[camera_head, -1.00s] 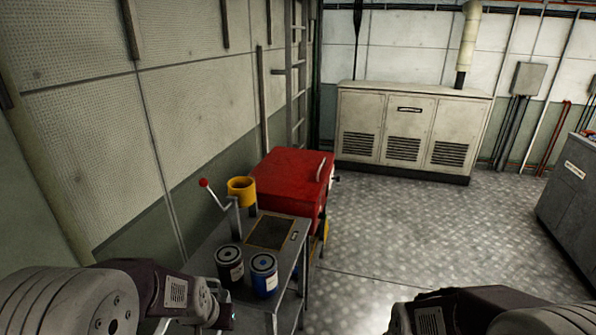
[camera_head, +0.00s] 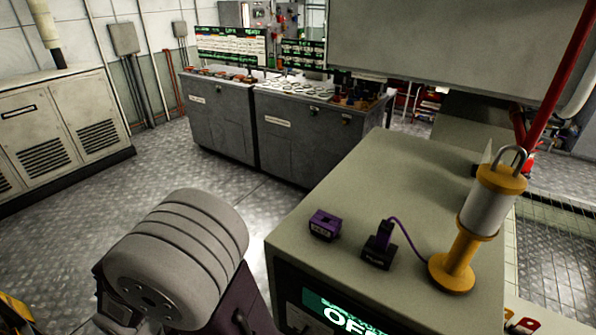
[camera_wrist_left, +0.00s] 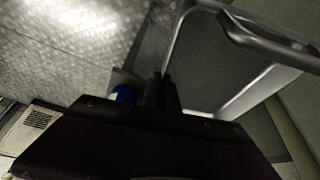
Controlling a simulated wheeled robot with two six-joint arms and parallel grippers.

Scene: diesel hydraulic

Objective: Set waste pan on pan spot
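I cannot pick out the waste pan or the pan spot for certain in these views. In the left wrist view a large dark panel or tray (camera_wrist_left: 232,62) with a pale metal rim and a bar along its top lies beside the dark fingers of my left gripper (camera_wrist_left: 163,92). I cannot tell whether it is the pan or whether the fingers touch it. The fingers are in shadow, so their opening is unclear. The head view shows one grey, rounded arm link of mine at lower left, but neither gripper.
In the head view a pale green cabinet (camera_head: 365,190) bears a purple block (camera_head: 324,224), a dark purple device (camera_head: 379,248) and a yellow-white lamp (camera_head: 484,215). Grey consoles (camera_head: 310,139) and a vented cabinet (camera_head: 62,127) stand behind. A blue object (camera_wrist_left: 124,94) shows in the left wrist view.

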